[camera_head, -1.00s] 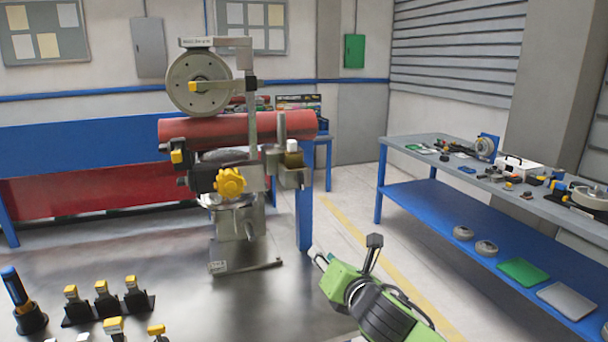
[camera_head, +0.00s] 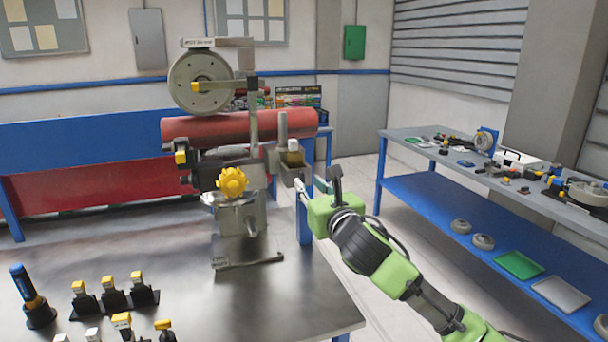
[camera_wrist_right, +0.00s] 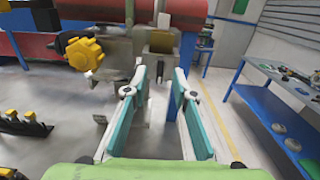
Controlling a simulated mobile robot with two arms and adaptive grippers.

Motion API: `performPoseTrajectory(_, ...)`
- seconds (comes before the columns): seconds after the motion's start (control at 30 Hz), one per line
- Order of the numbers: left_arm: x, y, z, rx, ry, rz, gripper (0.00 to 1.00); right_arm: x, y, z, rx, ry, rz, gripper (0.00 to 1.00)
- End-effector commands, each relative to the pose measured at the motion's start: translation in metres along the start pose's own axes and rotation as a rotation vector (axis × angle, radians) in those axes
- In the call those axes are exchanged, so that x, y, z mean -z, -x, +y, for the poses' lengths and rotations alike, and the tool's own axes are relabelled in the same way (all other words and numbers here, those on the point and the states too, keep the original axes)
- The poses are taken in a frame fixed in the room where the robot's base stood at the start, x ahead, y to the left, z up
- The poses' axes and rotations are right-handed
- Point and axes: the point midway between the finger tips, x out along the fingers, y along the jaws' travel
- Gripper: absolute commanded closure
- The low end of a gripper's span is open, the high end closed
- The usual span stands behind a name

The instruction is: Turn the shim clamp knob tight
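A yellow lobed knob (camera_head: 231,182), which I take to be the shim clamp knob, sits on the front of the grey metal fixture (camera_head: 240,217) on the bench. It also shows at the upper left of the right wrist view (camera_wrist_right: 85,54). My right gripper (camera_head: 312,186) is to the right of the knob and apart from it, beside the fixture. In the right wrist view its two teal-padded fingers (camera_wrist_right: 158,82) stand apart with nothing between them. My left gripper is not in view.
A red cylinder (camera_head: 210,128) and a grey wheel (camera_head: 200,82) are behind and above the knob. Several yellow-topped pieces (camera_head: 113,292) stand at the bench's front left. A blue-shelved side table (camera_head: 445,210) stands right. The bench's front right is clear.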

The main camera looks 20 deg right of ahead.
Motion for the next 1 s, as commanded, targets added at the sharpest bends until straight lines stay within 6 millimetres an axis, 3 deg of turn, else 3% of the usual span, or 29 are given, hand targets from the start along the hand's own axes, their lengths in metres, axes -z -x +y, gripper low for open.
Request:
performPoseTrajectory(0.3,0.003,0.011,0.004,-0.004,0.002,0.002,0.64,-0.002,-0.039,0.000,0.001,-0.001,-0.001,0.75)
performPoseTrajectory(0.73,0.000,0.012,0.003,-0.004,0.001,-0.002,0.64,0.000,-0.046,0.000,0.000,0.000,-0.001,0.75)
performPoseTrajectory(0.77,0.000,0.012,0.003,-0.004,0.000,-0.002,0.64,0.000,-0.046,0.000,0.000,0.000,-0.001,0.78)
performPoseTrajectory(0.83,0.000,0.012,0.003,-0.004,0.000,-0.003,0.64,0.000,-0.046,0.000,0.000,0.000,-0.001,0.96)
performPoseTrajectory(0.87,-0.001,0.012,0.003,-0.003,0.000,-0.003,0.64,0.000,-0.046,0.000,0.000,0.000,-0.001,1.00)
performPoseTrajectory(1.0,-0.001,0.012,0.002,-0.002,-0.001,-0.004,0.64,0.000,-0.046,0.000,0.000,0.000,-0.001,1.00)
